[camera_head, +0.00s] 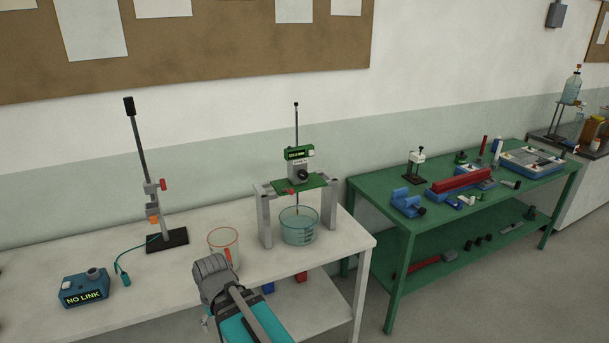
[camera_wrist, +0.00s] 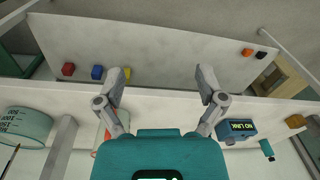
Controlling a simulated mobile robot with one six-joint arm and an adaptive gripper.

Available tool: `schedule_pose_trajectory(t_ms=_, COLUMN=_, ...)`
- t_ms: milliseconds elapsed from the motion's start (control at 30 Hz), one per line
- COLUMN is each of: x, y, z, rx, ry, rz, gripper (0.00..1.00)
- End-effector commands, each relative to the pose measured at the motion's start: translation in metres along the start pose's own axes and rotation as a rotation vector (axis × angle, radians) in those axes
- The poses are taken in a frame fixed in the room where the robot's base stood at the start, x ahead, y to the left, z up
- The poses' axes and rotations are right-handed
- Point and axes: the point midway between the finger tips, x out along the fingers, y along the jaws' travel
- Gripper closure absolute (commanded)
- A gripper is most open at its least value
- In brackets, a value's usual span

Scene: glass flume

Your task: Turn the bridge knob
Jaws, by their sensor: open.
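The bridge stands on the white bench in the head view, with two grey posts (camera_head: 264,216) and a green plate (camera_head: 312,182) across them. On the plate is a small unit with a lit green display (camera_head: 299,153) and a round dark knob (camera_head: 303,175) facing forward. A thin rod rises from the unit, and another hangs into a clear beaker (camera_head: 299,232) below. My gripper (camera_wrist: 163,86) is open and empty in the wrist view, with its two fingers wide apart. The knob is not visible there. My arm is at the lower middle of the head view, left of the bridge.
A red-rimmed beaker (camera_head: 223,244) stands left of the bridge, close to my arm. Farther left are a clamp stand (camera_head: 167,240) and a blue "NO LINK" box (camera_head: 84,289) with a cable. A green table (camera_head: 403,238) with tools stands right. Coloured blocks (camera_wrist: 97,72) lie below the bench.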

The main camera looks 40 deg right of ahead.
Motion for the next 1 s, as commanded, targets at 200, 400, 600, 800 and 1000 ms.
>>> schedule_pose_trajectory(t_ms=200, x=-0.016, y=0.029, z=-0.045, rx=0.009, ry=0.109, rz=-0.097, gripper=0.11)
schedule_pose_trajectory(t_ms=400, x=-0.039, y=0.076, z=-0.092, rx=0.034, ry=0.266, rz=-0.188, gripper=0.11)
schedule_pose_trajectory(t_ms=600, x=-0.068, y=0.136, z=-0.134, rx=0.073, ry=0.441, rz=-0.246, gripper=0.11)
schedule_pose_trajectory(t_ms=800, x=-0.102, y=0.21, z=-0.166, rx=0.126, ry=0.628, rz=-0.266, gripper=0.11)
schedule_pose_trajectory(t_ms=1000, x=-0.14, y=0.295, z=-0.185, rx=0.195, ry=0.816, rz=-0.246, gripper=0.11)
